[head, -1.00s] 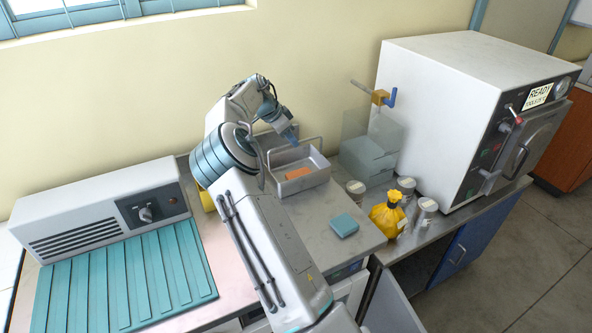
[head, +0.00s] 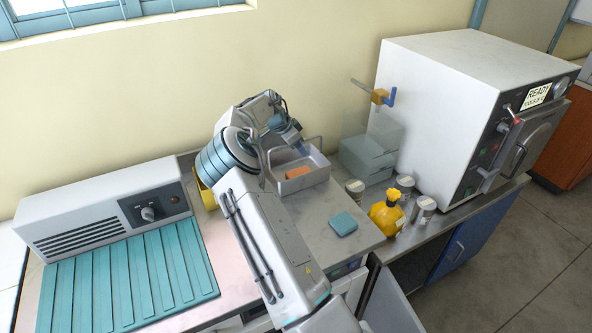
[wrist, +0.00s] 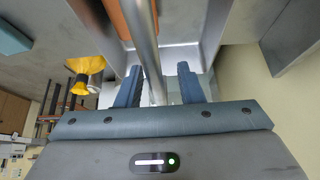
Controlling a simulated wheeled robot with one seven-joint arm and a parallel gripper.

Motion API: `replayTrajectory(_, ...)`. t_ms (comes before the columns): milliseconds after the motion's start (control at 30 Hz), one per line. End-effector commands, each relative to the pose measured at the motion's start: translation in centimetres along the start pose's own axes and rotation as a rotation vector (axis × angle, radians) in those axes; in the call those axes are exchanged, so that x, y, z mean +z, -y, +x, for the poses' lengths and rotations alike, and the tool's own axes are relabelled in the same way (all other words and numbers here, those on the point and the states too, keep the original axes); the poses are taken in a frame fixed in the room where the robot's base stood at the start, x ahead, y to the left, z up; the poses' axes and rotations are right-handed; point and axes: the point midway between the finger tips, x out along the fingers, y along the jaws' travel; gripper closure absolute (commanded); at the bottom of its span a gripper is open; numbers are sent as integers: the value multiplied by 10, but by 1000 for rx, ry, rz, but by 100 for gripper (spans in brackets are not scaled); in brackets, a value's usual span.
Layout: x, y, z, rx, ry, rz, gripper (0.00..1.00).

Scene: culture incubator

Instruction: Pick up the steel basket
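The steel basket (head: 308,180) is a rectangular metal tray with a raised bar handle, standing on the steel worktop in the head view. An orange block (head: 298,172) lies inside it. My gripper (head: 299,150) is low over the basket at its handle. In the wrist view, the two blue fingers of my gripper (wrist: 160,70) are apart, with the round handle bar of the basket (wrist: 143,35) running between them. Gaps show beside the bar, so the fingers do not look closed on it. My arm hides the basket's left part in the head view.
A teal block (head: 343,223) lies in front of the basket. To the right stand a clear box (head: 368,158), metal canisters (head: 355,190), a yellow bag (head: 386,218) and a white autoclave (head: 435,110). A grey unit with a teal ribbed mat (head: 130,280) is at left.

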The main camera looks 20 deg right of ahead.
Motion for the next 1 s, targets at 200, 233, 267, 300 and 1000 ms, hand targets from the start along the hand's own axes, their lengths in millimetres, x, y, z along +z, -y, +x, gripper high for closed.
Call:
replayTrajectory(200, 2, 0, 3, 0, 0, 0, 66)
replayTrajectory(233, 2, 0, 3, 0, 0, 0, 66)
replayTrajectory(267, 2, 0, 4, 0, 0, 0, 66)
replayTrajectory(300, 2, 0, 4, 0, -1, 0, 66)
replayTrajectory(1000, 2, 0, 3, 0, 0, 0, 100)
